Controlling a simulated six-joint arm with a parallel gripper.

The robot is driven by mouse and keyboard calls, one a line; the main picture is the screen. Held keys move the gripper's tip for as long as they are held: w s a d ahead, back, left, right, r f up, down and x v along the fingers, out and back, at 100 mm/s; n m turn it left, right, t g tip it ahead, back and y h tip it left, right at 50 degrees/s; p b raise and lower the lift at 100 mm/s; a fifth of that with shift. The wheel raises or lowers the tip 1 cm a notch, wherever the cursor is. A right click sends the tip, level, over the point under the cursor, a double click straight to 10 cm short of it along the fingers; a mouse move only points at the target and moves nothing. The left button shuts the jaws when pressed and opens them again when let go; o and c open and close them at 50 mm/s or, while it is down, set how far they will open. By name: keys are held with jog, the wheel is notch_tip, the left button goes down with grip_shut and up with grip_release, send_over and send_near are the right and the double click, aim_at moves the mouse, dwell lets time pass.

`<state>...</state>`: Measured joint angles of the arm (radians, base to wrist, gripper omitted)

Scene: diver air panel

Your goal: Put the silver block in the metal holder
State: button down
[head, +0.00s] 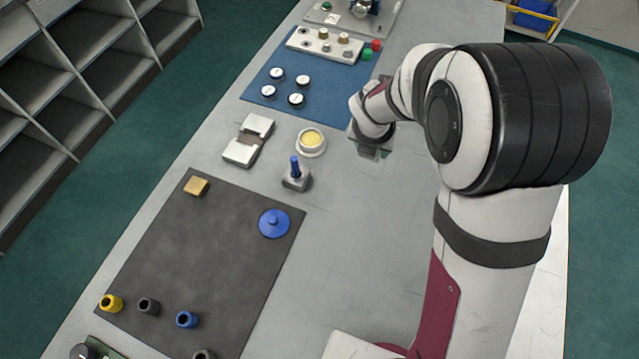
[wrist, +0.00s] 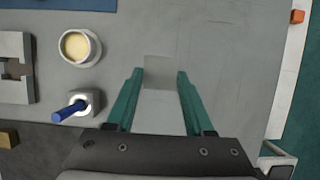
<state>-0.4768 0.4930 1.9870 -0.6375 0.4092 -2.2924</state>
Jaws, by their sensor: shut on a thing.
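My gripper (head: 371,149) is over the grey table, right of the small yellow-filled cup. In the wrist view, its two teal fingers (wrist: 161,77) are closed on the silver block (wrist: 162,72), a flat grey square shape between the fingertips. In the head view the block is hard to tell apart from the gripper. The metal holder (head: 236,151) is a pale metal piece with a slot across its middle, lying left of the cup. It also shows at the left edge of the wrist view (wrist: 14,88), apart from my gripper. Its slot looks empty.
The cup (head: 311,141) and a blue-handled stand (head: 296,179) are between my gripper and the holder. A blue mat (head: 262,107) with several white dials lies behind. A dark mat (head: 190,245) with a brass block, blue disc and coloured rings lies in front.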

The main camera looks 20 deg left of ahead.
send_over(332, 164)
jog(key=s, duration=0.1)
jog(key=f, duration=0.5)
jog(key=shift+s+d, duration=0.15)
jog(key=shift+s, duration=0.05)
notch_tip(332, 164, down, 4)
jog(key=shift+f, duration=0.15)
jog(key=shift+f, duration=0.1)
jog(key=shift+c, duration=1.4)
grip_release()
